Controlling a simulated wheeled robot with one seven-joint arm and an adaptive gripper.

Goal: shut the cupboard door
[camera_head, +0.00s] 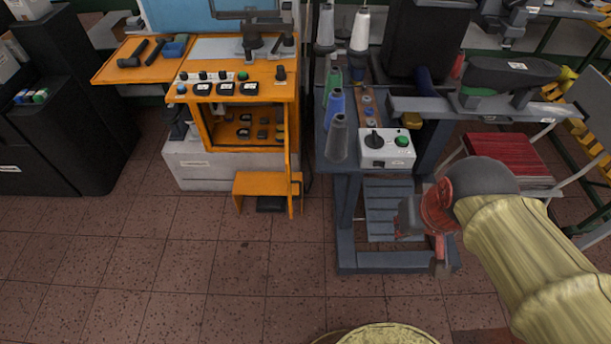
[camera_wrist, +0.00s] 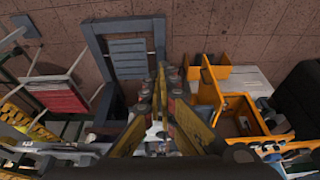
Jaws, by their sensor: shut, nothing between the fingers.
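The orange machine stand (camera_head: 292,105) has an open-fronted cupboard space with small dark items inside. A thin orange panel (camera_head: 289,165), seen nearly edge-on, stands out from the right side of this opening; it looks like the cupboard door, swung open. In the wrist view the orange panel (camera_wrist: 211,86) stands out beside the orange opening (camera_wrist: 238,98). My gripper (camera_head: 441,258) is to the right of the door, in front of the grey machine stand and apart from the door. In the wrist view my gripper (camera_wrist: 161,80) has its fingers together, with nothing held.
A low orange step (camera_head: 262,184) stands beside the door's foot. A red-seated chair (camera_head: 500,155) is at right. The tiled floor (camera_head: 180,270) in front is clear.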

